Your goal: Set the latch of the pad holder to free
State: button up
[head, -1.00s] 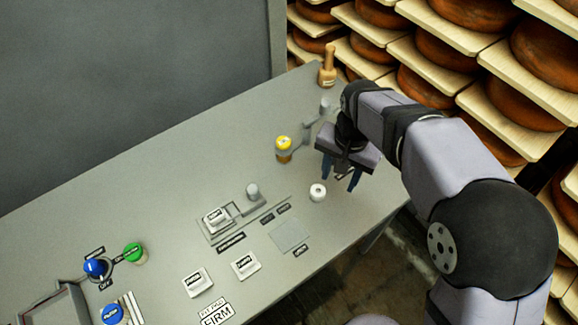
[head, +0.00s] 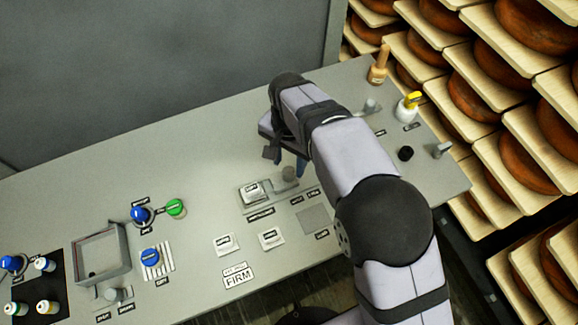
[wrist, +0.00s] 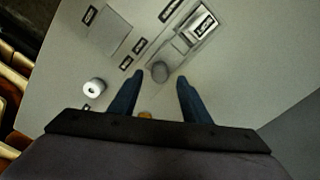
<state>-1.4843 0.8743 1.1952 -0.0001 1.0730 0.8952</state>
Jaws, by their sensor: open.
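The pad holder (head: 244,203) is a low grey fixture on the bench with a white labelled pad (head: 252,190) in it. It also shows in the wrist view (wrist: 181,42), at the upper right. My gripper (head: 288,165) is open above the holder, partly hidden behind my arm. Two small dark labels (wrist: 133,54) lie beside the latch, too small to read surely.
Two loose white pads (head: 227,243) lie in front of the holder, near a FIRM card (head: 238,277). A grey square (head: 313,219) is right of them. Blue and green knobs (head: 176,208) are at left. Cheese shelves (head: 470,90) stand behind.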

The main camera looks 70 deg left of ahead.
aim_at(289, 170)
jog(key=shift+f+p, duration=0.6)
jog(key=shift+f, duration=1.55)
